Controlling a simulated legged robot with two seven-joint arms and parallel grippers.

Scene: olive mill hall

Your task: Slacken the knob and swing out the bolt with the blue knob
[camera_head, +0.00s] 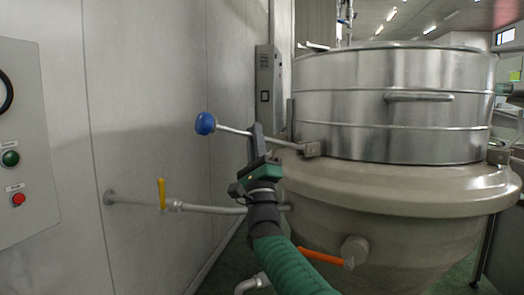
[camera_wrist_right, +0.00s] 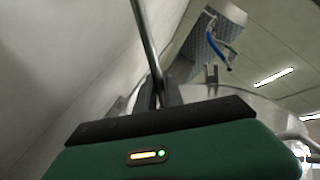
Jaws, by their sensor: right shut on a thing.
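The blue knob (camera_head: 205,123) is a round ball at the left end of a thin metal bolt (camera_head: 232,131). The bolt sticks out leftward from a bracket (camera_head: 312,149) on the rim of the steel vessel (camera_head: 400,120). My right gripper (camera_head: 256,137) is shut on the bolt's shaft, between knob and bracket. Its fingers hide a short part of the shaft. In the right wrist view the bolt (camera_wrist_right: 146,40) runs up from between the dark fingertips (camera_wrist_right: 161,95); the knob is out of that picture. My left gripper is not in view.
A pale wall is on the left, with a control panel (camera_head: 22,150) carrying a green and a red button. A pipe with a yellow-handled valve (camera_head: 162,193) runs from the wall below my gripper. An orange handle (camera_head: 320,257) sits low on the vessel. The space around the knob is clear.

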